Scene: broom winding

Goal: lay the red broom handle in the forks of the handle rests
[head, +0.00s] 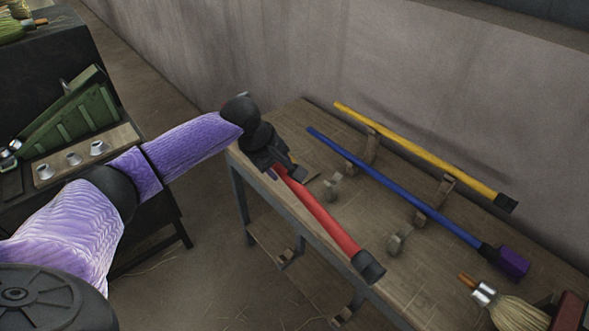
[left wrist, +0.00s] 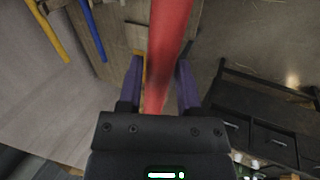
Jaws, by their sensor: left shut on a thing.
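The red broom handle (head: 318,212) slants along the table's front edge, its black-capped end toward the lower right. My left gripper (head: 283,170) is shut on it near its upper left end. The left wrist view shows the red handle (left wrist: 170,40) between the two purple fingers (left wrist: 160,82). The handle rests show as wooden pieces on the table, one at the left (head: 331,187) and one at the right (head: 396,241). The red handle is in front of these, apart from their forks. My right gripper is not in view.
A blue handle (head: 390,185) with a purple end and a yellow handle (head: 420,152) lie across rear rests (head: 436,196) on the wooden table (head: 295,120). A straw broom head (head: 515,312) lies at the lower right. A wall stands behind. A dark bench (head: 100,150) is at the left.

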